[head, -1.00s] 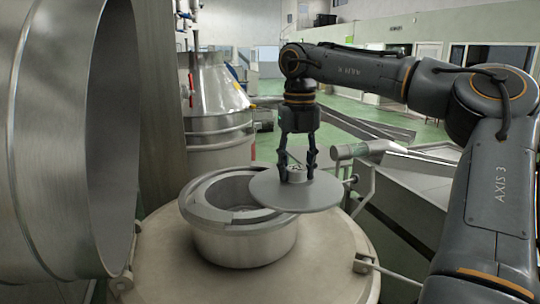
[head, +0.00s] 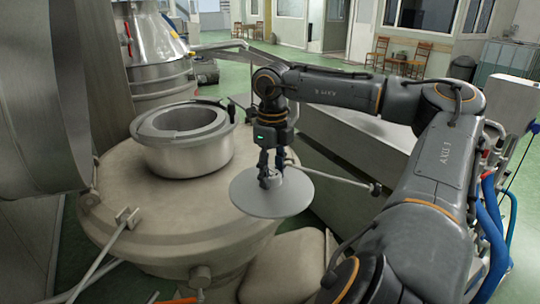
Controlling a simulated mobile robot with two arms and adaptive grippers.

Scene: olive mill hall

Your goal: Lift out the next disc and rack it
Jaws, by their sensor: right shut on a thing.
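My right gripper (head: 268,177) is shut on a flat grey metal disc (head: 272,201), gripping it by the raised hub at its middle. The disc hangs roughly level in the air, to the right of the open steel bowl (head: 190,154) and over the right edge of the round beige machine top (head: 160,215). The bowl has a thick rim and stands on that machine top. Its inner bottom is hidden. No rack can be made out. My left gripper is not in view.
A large steel cylinder (head: 38,95) stands close at the left. A conical steel vessel (head: 152,48) is behind the bowl. A grey metal trough (head: 345,150) lies behind my right arm. Blue hoses (head: 490,215) hang at the right. Wooden chairs (head: 378,52) stand far back by the wall.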

